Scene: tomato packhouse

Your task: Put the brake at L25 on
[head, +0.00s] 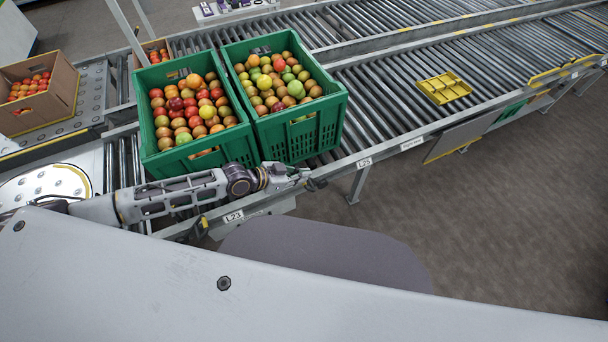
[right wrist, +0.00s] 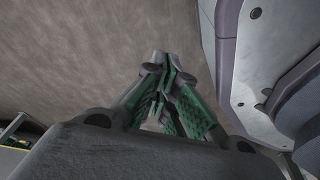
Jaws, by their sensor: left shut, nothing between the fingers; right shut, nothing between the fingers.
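The L25 label (head: 364,162) is on the front rail of the roller conveyor, right of the green crates. No brake lever can be made out beside it; the gripper may hide it. My left gripper (head: 312,182) is shut at the front rail, just left of and a little below the L25 label, in front of the right green crate. Whether it touches anything there cannot be told. My right gripper (right wrist: 166,75) is shut and empty over bare floor in the right wrist view; it does not show in the head view.
Two green crates of tomatoes, left (head: 243,150) and right (head: 330,112), stand on the conveyor rollers. An L23 label (head: 233,216) with a yellow-marked part (head: 204,222) beside it is on the rail at left. A yellow tray (head: 444,88) lies on rollers at right. Floor at right is clear.

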